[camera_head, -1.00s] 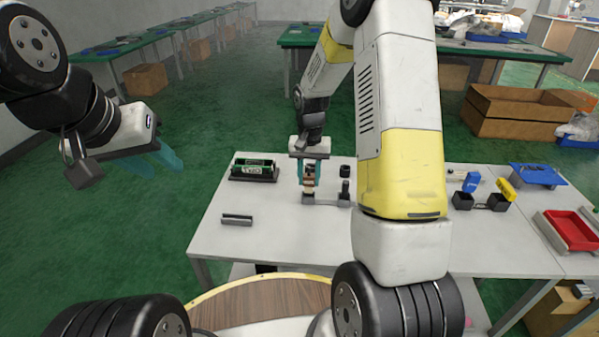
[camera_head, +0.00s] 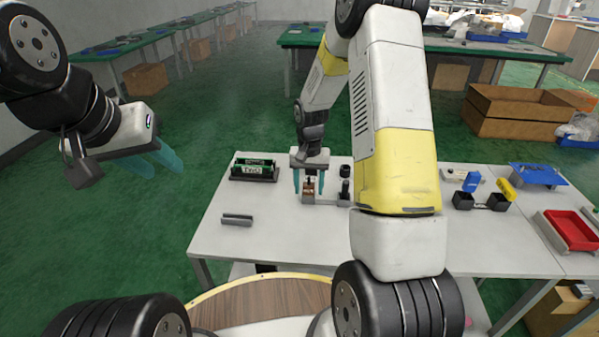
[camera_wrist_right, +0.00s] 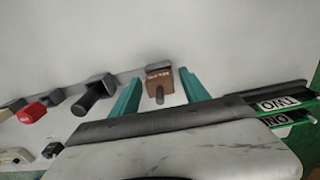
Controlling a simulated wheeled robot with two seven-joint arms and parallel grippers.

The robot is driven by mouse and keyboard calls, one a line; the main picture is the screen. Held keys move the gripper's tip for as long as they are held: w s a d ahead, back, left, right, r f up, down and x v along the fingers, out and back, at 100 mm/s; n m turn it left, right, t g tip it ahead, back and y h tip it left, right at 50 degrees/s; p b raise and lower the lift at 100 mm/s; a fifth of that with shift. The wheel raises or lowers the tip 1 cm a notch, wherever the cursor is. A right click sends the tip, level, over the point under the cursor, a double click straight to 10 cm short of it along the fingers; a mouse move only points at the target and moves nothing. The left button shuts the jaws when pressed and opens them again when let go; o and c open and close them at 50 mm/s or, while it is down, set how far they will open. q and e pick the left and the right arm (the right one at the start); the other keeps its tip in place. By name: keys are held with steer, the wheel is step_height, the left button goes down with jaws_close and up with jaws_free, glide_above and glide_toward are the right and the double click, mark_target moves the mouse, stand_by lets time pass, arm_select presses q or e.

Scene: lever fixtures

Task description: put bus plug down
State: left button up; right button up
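The bus plug (camera_head: 308,188) is a small brown block standing at the left end of a grey fixture (camera_head: 327,201) on the white table. In the right wrist view the plug (camera_wrist_right: 158,78) shows lettering on top and a grey stub pointing toward the camera. My right gripper (camera_head: 310,182) is open around it, with one teal finger on each side and gaps between fingers and plug. The fingers also show in the right wrist view (camera_wrist_right: 160,92). My left gripper (camera_head: 165,164) is open and empty, in the air left of the table.
A dark holder with green labelled parts (camera_head: 254,170) stands left of the plug. A grey bar (camera_head: 237,219) lies nearer the front. Fixtures with blue and yellow levers (camera_head: 481,201) and a red tray (camera_head: 568,231) are at the right. The table's front middle is clear.

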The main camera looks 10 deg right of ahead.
step_height(320, 180, up, 12)
steer(key=shift+f, duration=0.1)
steer(key=s+a+r+n+t+y, duration=0.1)
steer(key=s+r+n+t, duration=0.1)
steer(key=s+r, duration=0.6)
steer(key=s+a+r+n+t+y, duration=0.1)
steer(key=s+r+t, duration=0.3)
steer(key=s+r, duration=0.5)
steer(key=s, duration=0.7)
steer(key=shift+s+n, duration=0.15)
steer(key=shift+n, duration=0.25)
